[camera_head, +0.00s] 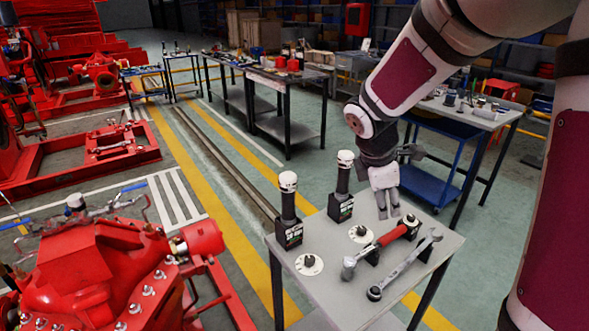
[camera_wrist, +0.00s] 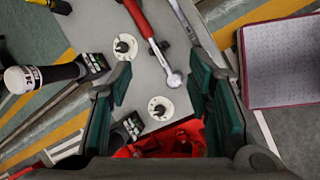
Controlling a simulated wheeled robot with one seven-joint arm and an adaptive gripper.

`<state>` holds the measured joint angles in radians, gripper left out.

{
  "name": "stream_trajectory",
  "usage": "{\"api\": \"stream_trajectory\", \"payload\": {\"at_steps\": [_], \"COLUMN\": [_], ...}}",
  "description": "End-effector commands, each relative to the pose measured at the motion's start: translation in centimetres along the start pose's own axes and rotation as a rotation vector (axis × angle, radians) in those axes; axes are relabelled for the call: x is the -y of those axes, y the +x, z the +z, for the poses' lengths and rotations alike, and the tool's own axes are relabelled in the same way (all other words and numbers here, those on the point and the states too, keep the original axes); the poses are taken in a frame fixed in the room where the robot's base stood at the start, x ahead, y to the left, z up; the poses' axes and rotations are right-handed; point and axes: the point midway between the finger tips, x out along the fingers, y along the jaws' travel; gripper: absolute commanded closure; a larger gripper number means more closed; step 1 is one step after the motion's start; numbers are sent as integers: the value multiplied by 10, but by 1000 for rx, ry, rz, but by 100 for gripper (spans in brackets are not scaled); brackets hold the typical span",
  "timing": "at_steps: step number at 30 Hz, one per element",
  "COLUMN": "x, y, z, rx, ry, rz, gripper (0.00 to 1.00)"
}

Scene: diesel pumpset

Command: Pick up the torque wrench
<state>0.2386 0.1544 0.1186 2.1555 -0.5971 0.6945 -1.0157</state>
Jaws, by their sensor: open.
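The torque wrench (camera_head: 390,237) has a red handle, a silver round head at its left end and a dark section at its far right end. It lies on the small grey table (camera_head: 340,302), on dark supports. In the wrist view, the torque wrench (camera_wrist: 140,18) shows at upper middle, its head between my finger pads in the picture; its far end is out of frame. My gripper (camera_head: 388,208) is open and empty, pointing down above the table's back part, apart from the wrench. It also shows in the wrist view (camera_wrist: 159,65) with green pads.
A silver combination wrench (camera_head: 405,266) lies close beside the torque wrench. Two upright black tools with white tops (camera_head: 288,205) (camera_head: 343,185) and two white discs (camera_head: 309,264) (camera_head: 362,233) stand left of it. A red machine (camera_head: 100,270) is at left.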

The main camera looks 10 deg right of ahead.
Motion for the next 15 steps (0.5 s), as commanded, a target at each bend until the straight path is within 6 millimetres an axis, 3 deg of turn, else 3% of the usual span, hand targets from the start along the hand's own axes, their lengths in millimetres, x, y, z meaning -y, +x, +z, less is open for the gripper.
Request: {"api": "stream_trajectory", "payload": {"at_steps": [1, 6, 9, 15], "x": [-8, -27, -33, -36], "y": [20, 76, 100, 124], "z": [-1, -7, -9, -13], "rx": [4, 3, -3, -11], "ry": [-92, -380, -495, -594], "rz": [-15, -33, -38, -41], "gripper": [54, 54, 54, 54]}}
